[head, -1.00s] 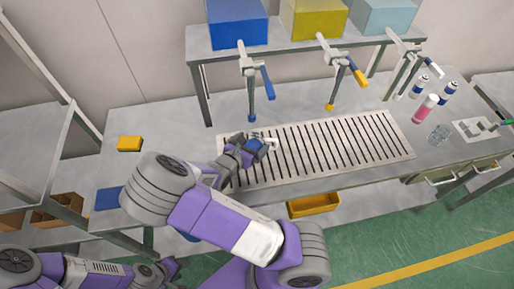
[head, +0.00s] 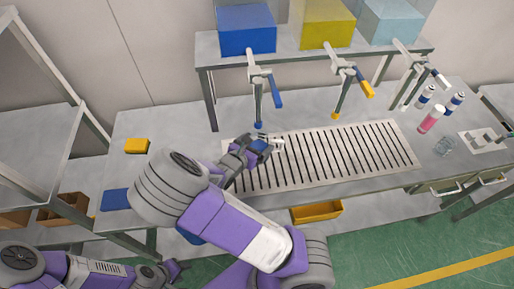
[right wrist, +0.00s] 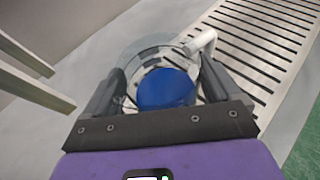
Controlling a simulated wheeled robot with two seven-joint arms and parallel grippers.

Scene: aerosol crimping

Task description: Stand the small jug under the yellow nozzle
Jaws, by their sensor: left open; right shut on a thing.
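The small jug (right wrist: 132,62) is clear, with blue inside and a pale handle on its upper right in the right wrist view. My right gripper (head: 258,148) is shut on it, one finger on each side. In the head view the jug is partly hidden by the gripper, near the grate's left end and just below the blue nozzle (head: 258,124). I cannot tell whether it touches the grate (head: 310,158). The yellow nozzle (head: 336,114) hangs to the right, with clear grate below it. My left gripper (head: 174,270) is open and empty at the lower left, away from the bench.
A blue tank (head: 247,30), a yellow tank (head: 327,25) and a pale tank (head: 391,22) stand on the shelf above. Spray cans (head: 431,118) and a glass (head: 447,147) stand at the right. A yellow block (head: 136,146) lies at the left.

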